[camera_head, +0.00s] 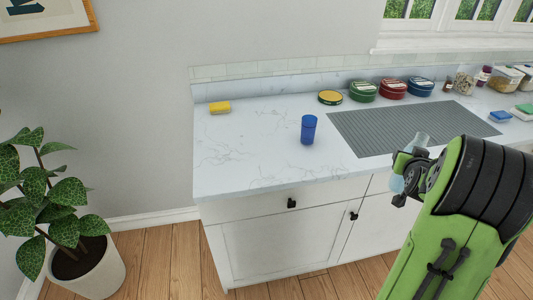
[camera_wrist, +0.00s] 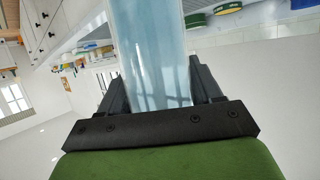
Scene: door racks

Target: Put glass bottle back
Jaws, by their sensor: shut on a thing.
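My gripper (camera_head: 409,172) is at the right of the head view, in front of the counter's front edge. It is shut on a pale blue, see-through glass bottle (camera_head: 421,139), partly hidden by my gripper and arm. In the wrist view the bottle (camera_wrist: 152,50) stands between the two dark fingers of my gripper (camera_wrist: 155,85). The white marble counter (camera_head: 240,150) lies behind the gripper.
A blue cup (camera_head: 308,129) stands near the counter's middle, and a yellow can (camera_head: 219,107) lies at the back left. A grey ribbed mat (camera_head: 390,125) is behind the bottle. Round tins (camera_head: 362,91) and jars (camera_head: 465,83) line the back. A potted plant (camera_head: 90,265) stands at left.

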